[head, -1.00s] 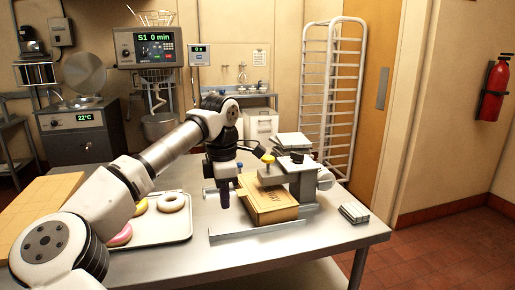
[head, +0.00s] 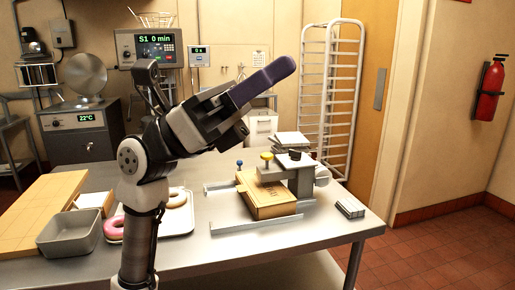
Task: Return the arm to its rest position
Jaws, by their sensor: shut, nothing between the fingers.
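My arm stands upright at the left front of the table, bent at its top joint. My gripper (head: 284,68) is raised well above the table and points up and to the right. Its dark purple fingers are together, with nothing seen between them. It is apart from everything on the table. A brown box (head: 266,196) lies flat in the metal fixture (head: 302,180) below and to the right of my gripper.
A steel table (head: 290,239) carries a grey bin (head: 70,236), wooden board (head: 38,212) and tray (head: 180,227) with a pink donut (head: 114,228) and a plain one (head: 176,199). The table's front is bare.

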